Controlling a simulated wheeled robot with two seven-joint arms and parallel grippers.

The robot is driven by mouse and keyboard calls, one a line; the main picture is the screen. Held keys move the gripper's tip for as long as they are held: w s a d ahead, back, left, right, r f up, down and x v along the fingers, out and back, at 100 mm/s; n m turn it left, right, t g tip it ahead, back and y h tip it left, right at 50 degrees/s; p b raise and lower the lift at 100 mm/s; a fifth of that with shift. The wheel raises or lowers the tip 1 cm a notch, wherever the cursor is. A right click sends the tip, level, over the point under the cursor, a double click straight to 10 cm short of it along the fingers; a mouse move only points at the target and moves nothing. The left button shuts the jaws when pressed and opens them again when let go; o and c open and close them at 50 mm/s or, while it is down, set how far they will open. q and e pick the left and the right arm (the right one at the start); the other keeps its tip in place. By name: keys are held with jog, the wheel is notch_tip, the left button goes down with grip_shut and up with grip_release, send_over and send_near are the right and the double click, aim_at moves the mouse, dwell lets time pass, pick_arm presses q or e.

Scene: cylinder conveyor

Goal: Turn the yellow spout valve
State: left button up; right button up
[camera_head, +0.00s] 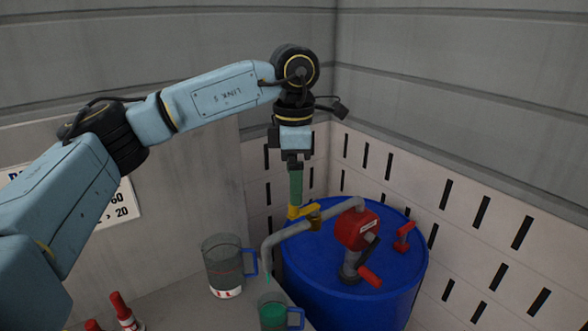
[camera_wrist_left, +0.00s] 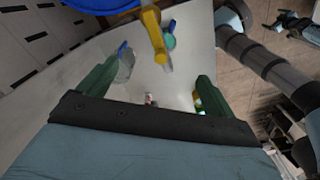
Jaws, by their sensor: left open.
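The yellow spout valve (camera_head: 303,212) sits on the grey spout pipe (camera_head: 287,233), which bends down at its left end. In the left wrist view the yellow valve (camera_wrist_left: 152,32) lies beyond the fingertips, at the upper middle. My left gripper (camera_head: 295,190) points down in the head view, its green finger just above or beside the valve; whether they touch is unclear. In the wrist view its two green fingers (camera_wrist_left: 155,80) are spread apart, with nothing held between them.
A blue barrel (camera_head: 352,305) carries a red pump (camera_head: 356,228). A measuring jug with green liquid (camera_head: 274,317) stands below the spout, with a thin green streak above it. A larger clear jug (camera_head: 222,266) stands left. Red-capped bottles (camera_head: 124,312) are at lower left. Walls close the corner behind.

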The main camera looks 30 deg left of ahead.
pick_arm(q)
notch_tip(320, 180, down, 2)
jog(key=shift+s+f+b, duration=0.15)
jog(key=shift+f+b, duration=0.1)
jog(key=shift+b, duration=0.45)
notch_tip(320, 180, down, 3)
jog(key=shift+r+b, duration=0.1)
jog(key=shift+b, duration=0.9)
jog(key=shift+f, duration=0.4)
jog(key=shift+f+b, duration=0.25)
jog(key=shift+b, duration=0.15)
pick_arm(e)
jog(key=f, duration=0.2)
jog(key=w+f, duration=0.1)
jog(key=f, duration=0.1)
jog(key=shift+w+f, duration=0.1)
jog(key=shift+f, duration=0.25)
pick_arm(q)
jog(key=c, duration=1.8)
jog(key=shift+c, duration=0.2)
pick_arm(e)
jog(key=shift+a, duration=0.15)
jog(key=shift+w, duration=0.1)
